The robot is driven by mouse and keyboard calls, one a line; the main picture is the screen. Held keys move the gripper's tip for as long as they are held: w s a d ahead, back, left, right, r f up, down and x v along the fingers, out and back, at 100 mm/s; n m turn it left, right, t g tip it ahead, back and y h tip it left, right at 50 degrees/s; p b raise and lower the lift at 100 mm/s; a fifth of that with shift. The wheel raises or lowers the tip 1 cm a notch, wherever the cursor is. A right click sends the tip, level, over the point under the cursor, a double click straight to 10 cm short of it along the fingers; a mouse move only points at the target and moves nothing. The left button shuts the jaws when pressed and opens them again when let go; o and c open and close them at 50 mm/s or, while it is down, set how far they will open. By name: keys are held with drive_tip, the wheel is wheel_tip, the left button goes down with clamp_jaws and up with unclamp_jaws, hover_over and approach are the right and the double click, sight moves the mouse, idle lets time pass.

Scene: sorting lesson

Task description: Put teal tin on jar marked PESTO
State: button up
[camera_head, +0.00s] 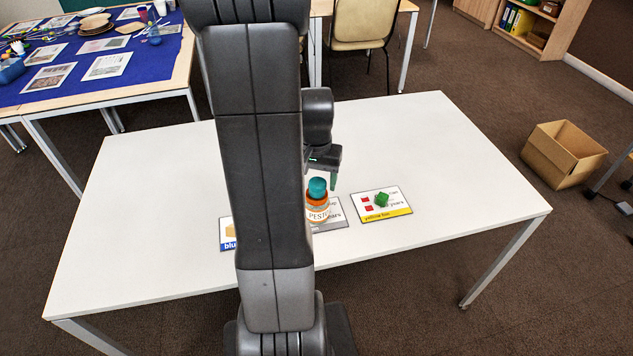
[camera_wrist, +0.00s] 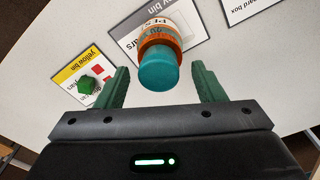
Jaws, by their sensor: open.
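The teal tin (camera_head: 317,187) stands on top of the orange-lidded jar marked PESTO (camera_head: 318,212). In the wrist view the teal tin (camera_wrist: 158,70) covers much of the jar (camera_wrist: 160,37), and the tin looks upright on its lid. My gripper (camera_head: 322,176) is behind and above the jar in the head view. In the wrist view its green fingers (camera_wrist: 162,86) are spread wide, one on each side of the tin, with gaps between them and it. The gripper is open and empty.
A green block (camera_head: 382,199) sits on the yellow bin card (camera_head: 381,212) to the right. The jar stands on a grey-edged card (camera_head: 336,220). A blue-edged card (camera_head: 226,236) is partly hidden behind my arm. The white table (camera_head: 450,150) is clear at right.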

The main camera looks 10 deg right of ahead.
sight(316, 185)
wheel_tip(316, 185, up, 10)
drive_tip(key=shift+s+r+p, duration=0.25)
drive_tip(key=shift+s+p, duration=0.05)
drive_tip(key=shift+p, duration=0.05)
